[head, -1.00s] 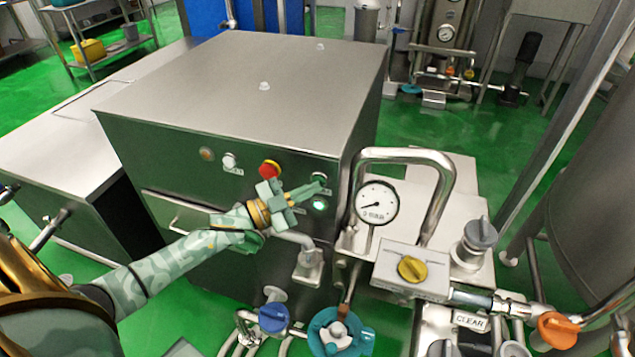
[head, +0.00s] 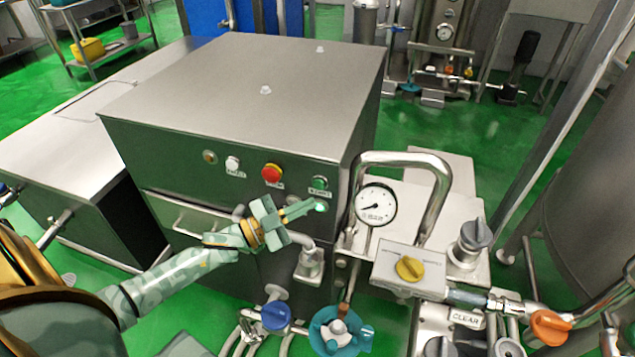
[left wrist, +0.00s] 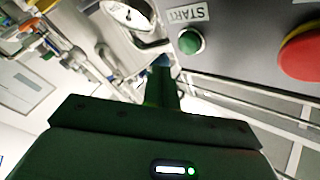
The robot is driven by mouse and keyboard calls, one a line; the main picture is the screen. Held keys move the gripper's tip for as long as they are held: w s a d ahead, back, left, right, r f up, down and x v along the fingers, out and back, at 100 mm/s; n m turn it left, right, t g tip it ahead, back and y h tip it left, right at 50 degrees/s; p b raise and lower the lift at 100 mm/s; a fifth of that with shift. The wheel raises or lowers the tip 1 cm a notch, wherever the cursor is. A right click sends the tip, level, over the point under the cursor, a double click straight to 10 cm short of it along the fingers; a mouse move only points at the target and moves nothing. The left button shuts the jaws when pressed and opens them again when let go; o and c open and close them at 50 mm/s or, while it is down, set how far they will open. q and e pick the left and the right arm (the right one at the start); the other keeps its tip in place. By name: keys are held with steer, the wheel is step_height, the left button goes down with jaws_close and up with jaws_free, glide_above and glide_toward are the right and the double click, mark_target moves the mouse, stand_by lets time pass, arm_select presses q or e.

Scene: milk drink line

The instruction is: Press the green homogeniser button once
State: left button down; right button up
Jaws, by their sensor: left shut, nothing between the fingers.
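The green START button (head: 319,183) sits at the right end of the grey homogeniser's front panel, above its small label. It is fully uncovered in the head view. My left gripper (head: 316,205) is shut and empty, with its tips just below the button, near a glowing green spot. In the left wrist view the picture is turned over, and the green button (left wrist: 190,41) shows beside its START label. There the shut fingertips (left wrist: 162,64) appear to the button's lower left, apart from it in the picture. My right gripper is not in view.
A red button (head: 272,174) and a white button (head: 232,163) sit left on the same panel. A pressure gauge (head: 376,204), a bent steel pipe (head: 436,200) and a yellow knob (head: 409,268) stand close on the right. A bent handle is below the gripper.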

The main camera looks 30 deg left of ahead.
arm_select(q)
steer(key=shift+s+d+p, duration=0.15)
steer(key=shift+s+p, duration=0.05)
steer(key=shift+s, duration=0.35)
steer(key=shift+s+d+p, duration=0.15)
steer(key=shift+s+p, duration=0.05)
steer(key=shift+s, duration=0.35)
